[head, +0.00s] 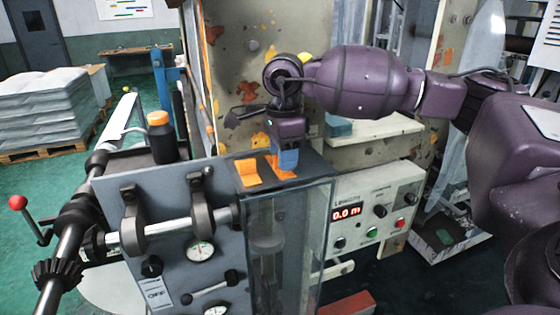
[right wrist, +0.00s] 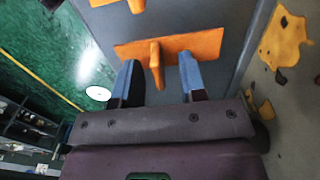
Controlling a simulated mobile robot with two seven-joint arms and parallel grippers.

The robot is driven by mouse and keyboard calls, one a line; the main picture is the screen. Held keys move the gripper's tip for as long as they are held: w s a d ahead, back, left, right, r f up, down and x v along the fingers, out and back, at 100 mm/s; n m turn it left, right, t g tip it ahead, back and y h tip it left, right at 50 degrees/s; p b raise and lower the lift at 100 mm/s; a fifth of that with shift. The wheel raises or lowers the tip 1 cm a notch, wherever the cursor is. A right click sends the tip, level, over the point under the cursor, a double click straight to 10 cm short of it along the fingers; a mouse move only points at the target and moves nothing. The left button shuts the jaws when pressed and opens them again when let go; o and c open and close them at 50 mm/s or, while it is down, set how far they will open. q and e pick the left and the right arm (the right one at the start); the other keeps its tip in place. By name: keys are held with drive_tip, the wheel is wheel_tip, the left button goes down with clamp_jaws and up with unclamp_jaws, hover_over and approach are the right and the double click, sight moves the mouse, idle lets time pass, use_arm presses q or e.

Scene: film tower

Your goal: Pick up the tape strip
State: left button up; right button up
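An orange tape strip (head: 284,174) lies on the flat grey top of the machine, under my right gripper (head: 286,160). The right wrist view shows this tape strip (right wrist: 190,45) with a tab standing up from its middle. My right gripper (right wrist: 158,68) points down at it with blue fingers apart, one on each side of the tab. The gap between them looks empty apart from the tab, and I see no clear contact. A second orange piece (head: 247,172) lies to the left on the same top; part of it also shows in the right wrist view (right wrist: 112,3). My left gripper is out of view.
A black bottle with an orange cap (head: 160,136) stands to the left. A paint-chipped column (head: 235,75) rises close behind the machine top. A control box (head: 375,205) with a red display is at the right. Rollers and a red-knobbed lever (head: 18,203) are at the left.

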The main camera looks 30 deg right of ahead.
clamp_jaws()
idle(0.4)
